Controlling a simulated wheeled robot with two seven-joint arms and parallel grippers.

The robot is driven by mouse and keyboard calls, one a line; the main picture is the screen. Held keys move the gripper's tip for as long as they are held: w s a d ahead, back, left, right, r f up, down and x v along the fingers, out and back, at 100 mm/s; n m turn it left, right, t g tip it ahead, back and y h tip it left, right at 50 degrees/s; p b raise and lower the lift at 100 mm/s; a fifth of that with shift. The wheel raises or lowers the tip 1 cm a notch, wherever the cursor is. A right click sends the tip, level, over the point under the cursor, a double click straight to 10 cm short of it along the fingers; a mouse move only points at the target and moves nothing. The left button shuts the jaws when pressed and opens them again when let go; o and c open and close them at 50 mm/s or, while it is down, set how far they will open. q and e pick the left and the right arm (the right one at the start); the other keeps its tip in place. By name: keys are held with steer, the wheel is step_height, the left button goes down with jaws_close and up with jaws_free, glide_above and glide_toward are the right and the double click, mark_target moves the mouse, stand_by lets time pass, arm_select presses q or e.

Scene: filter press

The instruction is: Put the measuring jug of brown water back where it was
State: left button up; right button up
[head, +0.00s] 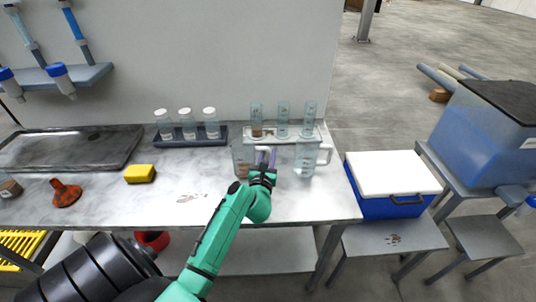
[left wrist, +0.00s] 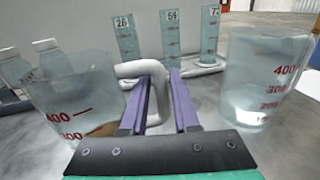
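The measuring jug of brown water (head: 240,160) stands on the bench, clear-walled with red marks. In the left wrist view it is the jug at left (left wrist: 68,92), with a little brown liquid low inside. Its pale handle (left wrist: 140,68) points toward my left gripper. My left gripper (head: 266,154) is at this handle, one purple finger on each side, as the left wrist view (left wrist: 163,78) shows. A gap shows between the handle and the right finger, so it looks open. My right gripper is not in view.
A second clear jug (head: 307,160) stands close at right. Behind are labelled cylinders (head: 283,118) in a rack, the left one with brown contents, and white-capped bottles (head: 187,124). A yellow sponge (head: 140,173) lies left; the front bench is mostly clear.

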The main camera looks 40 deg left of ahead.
arm_select(q)
steer(key=shift+o, duration=0.5)
steer(key=shift+r, duration=0.3)
steer(key=v, duration=0.3)
steer(key=b+v, duration=0.1)
steer(key=v, duration=0.7)
steer(key=shift+s+f+b, duration=0.2)
steer(key=shift+f+b, duration=0.1)
steer(key=shift+s+d+r, duration=0.2)
steer(key=shift+s+d, duration=0.05)
steer(key=shift+s, duration=0.05)
